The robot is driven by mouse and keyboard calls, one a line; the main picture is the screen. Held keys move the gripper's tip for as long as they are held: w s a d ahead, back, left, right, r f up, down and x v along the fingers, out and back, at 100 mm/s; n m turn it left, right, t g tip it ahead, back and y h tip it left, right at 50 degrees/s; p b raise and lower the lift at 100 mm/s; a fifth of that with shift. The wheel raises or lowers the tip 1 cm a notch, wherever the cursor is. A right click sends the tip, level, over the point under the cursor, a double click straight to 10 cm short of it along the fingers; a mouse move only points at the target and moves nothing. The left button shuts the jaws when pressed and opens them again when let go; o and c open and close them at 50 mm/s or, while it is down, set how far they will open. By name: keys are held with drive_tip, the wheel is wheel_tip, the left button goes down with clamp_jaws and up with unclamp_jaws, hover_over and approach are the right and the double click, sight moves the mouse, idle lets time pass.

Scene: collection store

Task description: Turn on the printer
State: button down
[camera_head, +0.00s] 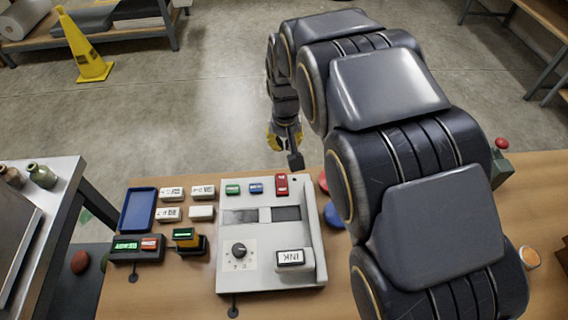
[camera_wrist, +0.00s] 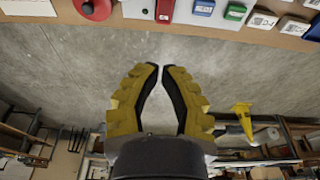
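The printer (camera_head: 308,250) is a pale grey machine on the wooden table, with a dial (camera_head: 239,250), an INK block (camera_head: 290,259) and dark panels. A red switch-like block (camera_head: 281,183) sits at its far edge, beside a blue block (camera_head: 256,188) and a green block (camera_head: 233,189). The wrist view shows the red block (camera_wrist: 165,11) and the printer's edge (camera_wrist: 135,9) at the top. My gripper (camera_head: 294,158) hangs past the table's far edge, beyond the printer. In the wrist view my gripper (camera_wrist: 160,68) has its yellow fingertips almost together with nothing between them.
Left of the printer are a blue tray (camera_head: 138,209), several white labelled blocks (camera_head: 171,193), a dark box with green and red faces (camera_head: 151,257) and an orange-and-green device (camera_head: 187,241). Red and blue discs (camera_head: 334,216) lie right of it, partly behind my arm. A yellow cone (camera_head: 90,62) stands on open floor.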

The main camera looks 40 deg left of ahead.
sight(284, 173)
drive_tip(key=f, duration=0.4)
drive_tip(key=w+a+f, duration=0.1)
drive_tip(key=f, duration=0.4)
drive_tip(key=w+f, duration=0.1)
drive_tip(key=f, duration=0.3)
drive_tip(key=shift+a+f, duration=0.3)
drive_tip(key=shift+a, duration=0.1)
drive_tip(key=shift+w+a+f+g+h, duration=0.15)
drive_tip(key=shift+f+g+h, duration=0.25)
drive_tip(key=shift+f+h, duration=0.1)
drive_tip(key=shift+r, duration=0.1)
drive_tip(key=shift+r, duration=0.75)
wheel_tip(284, 173, up, 14)
drive_tip(key=w+a, duration=0.1)
drive_tip(key=shift+w+a+f, duration=0.15)
drive_tip(key=shift+w+a, duration=0.25)
